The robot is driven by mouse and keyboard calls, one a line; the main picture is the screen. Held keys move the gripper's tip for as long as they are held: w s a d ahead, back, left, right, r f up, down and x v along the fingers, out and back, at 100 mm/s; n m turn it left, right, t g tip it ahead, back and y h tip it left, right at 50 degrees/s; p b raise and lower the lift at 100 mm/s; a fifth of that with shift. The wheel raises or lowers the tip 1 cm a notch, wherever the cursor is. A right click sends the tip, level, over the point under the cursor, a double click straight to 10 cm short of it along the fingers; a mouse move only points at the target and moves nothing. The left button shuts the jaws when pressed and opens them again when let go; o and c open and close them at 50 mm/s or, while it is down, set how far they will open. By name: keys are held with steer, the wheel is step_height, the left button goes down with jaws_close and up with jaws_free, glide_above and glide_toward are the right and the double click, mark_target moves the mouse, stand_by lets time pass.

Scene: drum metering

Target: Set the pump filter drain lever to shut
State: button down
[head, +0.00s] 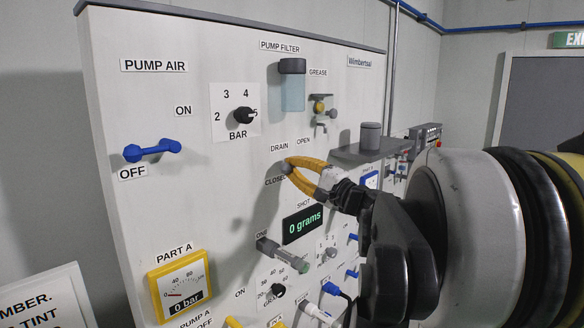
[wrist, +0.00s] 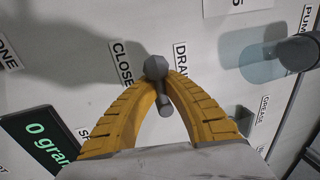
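The pump filter drain lever (wrist: 156,68) is a small dark grey lever with a faceted round knob and a short stem, on the white panel. In the head view it is mostly hidden by my fingers, between the DRAIN, OPEN and CLOSED labels. My gripper (head: 287,167) has yellow ribbed fingers that reach the panel there. In the wrist view my fingertips (wrist: 158,76) close in on both sides of the knob and appear to touch it. The stem (wrist: 165,106) shows between the fingers. I cannot tell which setting the lever points to.
Above the lever hangs the clear blue filter bowl (head: 292,92), with a grease fitting (head: 320,107) to its right. A grey shelf (head: 365,152) juts out at right. Below are the green "0 grams" display (head: 303,223) and a grey handle (head: 281,254). A blue PUMP AIR lever (head: 152,150) is at left.

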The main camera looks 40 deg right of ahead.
steer(key=shift+a+f, duration=0.3)
steer(key=c, duration=1.5)
jaws_free()
steer(key=shift+s+d, duration=0.1)
steer(key=shift+s+a+r, duration=0.3)
steer(key=shift+a, duration=0.2)
steer(key=shift+w+d+f, duration=0.1)
steer(key=shift+w+d, duration=0.05)
steer(key=shift+d, duration=0.15)
steer(key=v, duration=1.2)
steer(key=shift+a, duration=0.15)
